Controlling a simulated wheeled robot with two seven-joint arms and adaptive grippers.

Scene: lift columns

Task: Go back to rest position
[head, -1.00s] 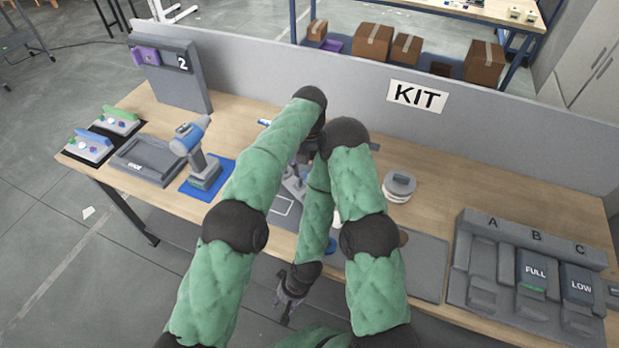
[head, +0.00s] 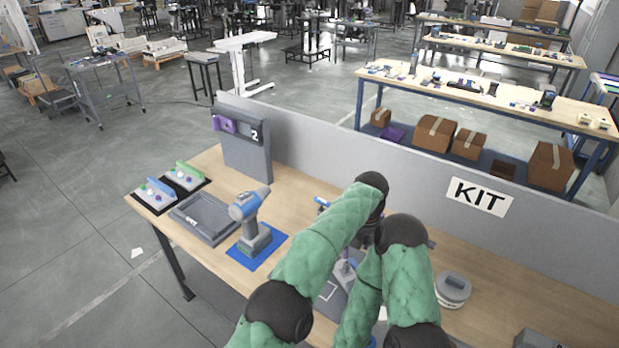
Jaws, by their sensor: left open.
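My two arms in green padded sleeves reach over the near side of the wooden bench (head: 500,316). My left gripper (head: 349,264) is low over the grey mat (head: 328,307), mostly hidden behind my sleeves. What shows of it is small and grey, with nothing clearly held. My right gripper is out of sight; the sleeves and the lower picture edge cut off that area.
A cordless drill (head: 250,222) stands on a blue mat, beside a grey tray (head: 205,218). A round grey-lidded container (head: 453,290) stands right of my arms. A grey partition (head: 400,175) with a KIT sign (head: 480,197) runs behind the bench.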

